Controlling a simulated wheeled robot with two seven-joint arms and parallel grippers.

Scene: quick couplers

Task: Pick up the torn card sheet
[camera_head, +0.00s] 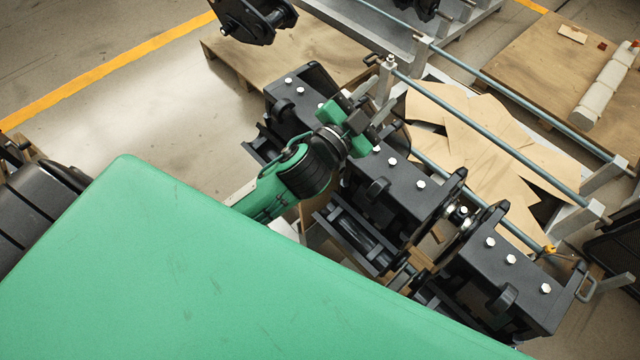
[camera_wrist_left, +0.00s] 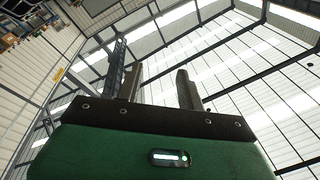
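Several tan card sheets (camera_head: 480,145) lie overlapping, with jagged outlines, beyond the black couplers in the head view. Blue-grey rails cross in front of them. I cannot tell which one is the torn card sheet. My left gripper (camera_head: 358,118) is above the black couplers, left of the card and apart from it. In the left wrist view my left gripper (camera_wrist_left: 160,90) points up towards the roof, its two fingers apart with nothing between them. My right gripper is not in view.
Black quick couplers (camera_head: 400,185) with bolts stand in a row between me and the card. A wooden pallet board (camera_head: 530,65) at the upper right bears a pale roll (camera_head: 605,88) and a small tan piece (camera_head: 572,34). Open floor (camera_head: 110,115) lies to the left.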

